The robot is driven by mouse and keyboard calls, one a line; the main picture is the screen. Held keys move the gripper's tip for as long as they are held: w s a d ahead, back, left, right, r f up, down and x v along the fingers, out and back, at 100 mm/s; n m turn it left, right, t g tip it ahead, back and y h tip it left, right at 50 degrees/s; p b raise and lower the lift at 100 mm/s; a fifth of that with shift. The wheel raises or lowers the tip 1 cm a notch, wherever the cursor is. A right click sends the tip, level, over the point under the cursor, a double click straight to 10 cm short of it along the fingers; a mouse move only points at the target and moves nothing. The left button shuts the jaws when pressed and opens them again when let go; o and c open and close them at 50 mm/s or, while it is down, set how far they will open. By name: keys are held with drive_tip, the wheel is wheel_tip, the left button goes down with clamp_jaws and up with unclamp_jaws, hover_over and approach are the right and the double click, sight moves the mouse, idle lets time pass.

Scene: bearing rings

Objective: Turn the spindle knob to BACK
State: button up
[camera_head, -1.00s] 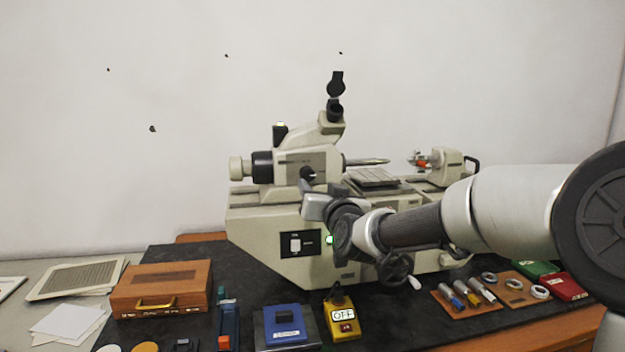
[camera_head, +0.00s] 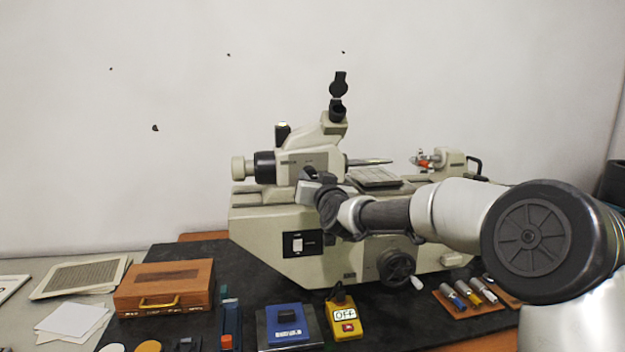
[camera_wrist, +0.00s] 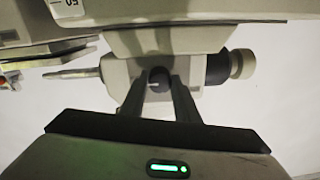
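The spindle knob (camera_wrist: 159,79) is a small dark round knob with a white pointer mark, on the pale headstock of the lathe-like machine (camera_head: 275,232). In the wrist view, which shows the machine upside down, it lies between the tips of my gripper (camera_wrist: 158,84). The fingers are apart, one on each side of the knob; I cannot tell whether either touches it. In the head view my gripper (camera_head: 309,177) is up against the headstock and covers most of the knob. Any BACK label is too small or hidden to read.
The spindle nose (camera_wrist: 75,73) sticks out beside the headstock, and a black and cream end wheel (camera_wrist: 240,64) is on its other side. A handwheel (camera_head: 397,268) is below my arm. A wooden case (camera_head: 165,287) and yellow OFF box (camera_head: 343,317) stand on the bench.

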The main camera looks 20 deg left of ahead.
drive_tip(key=c, duration=0.4)
drive_tip(key=shift+o, duration=0.2)
drive_tip(key=shift+n, duration=0.3)
drive_tip(key=n+b, duration=0.1)
drive_tip(key=n, duration=0.2)
drive_tip(key=n+b, duration=0.2)
drive_tip(key=n, duration=0.3)
drive_tip(key=shift+f, duration=0.1)
drive_tip(key=n+b, duration=0.3)
drive_tip(key=n, duration=0.2)
drive_tip(key=shift+h, duration=0.3)
drive_tip(key=shift+d+n+b, duration=0.1)
drive_tip(key=shift+n+b, duration=1.5)
drive_tip(key=shift+n, duration=0.4)
drive_tip(key=shift+r, duration=0.2)
